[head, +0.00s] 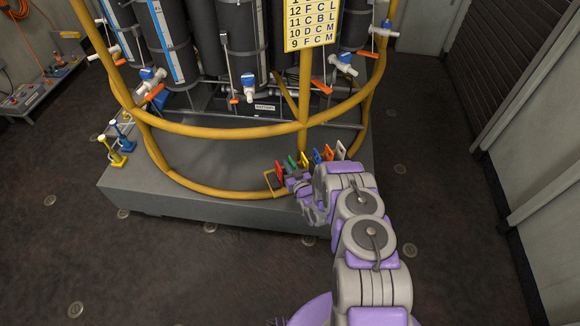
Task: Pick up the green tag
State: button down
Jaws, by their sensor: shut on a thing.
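The green tag (292,162) is a small upright piece in a row of coloured tags, between a red tag (280,168) and a yellow one (303,160). The row is at the front of the yellow tubular frame, above the grey plinth. My gripper (296,177) is at the left end of the row, right at the green tag, and appears shut on it. The fingers are small and partly hidden by my wrist, so the exact grip is hard to see.
Blue (317,156), orange (328,153) and white (341,150) tags stand close on the right. The yellow frame (230,131) surrounds dark cylinders with valves. The grey plinth (150,190) is below. The dark floor (460,230) to the right is clear.

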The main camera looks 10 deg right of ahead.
jog(key=shift+r+p, duration=1.25)
jog(key=shift+r, duration=3.55)
jog(key=shift+d+r, duration=0.1)
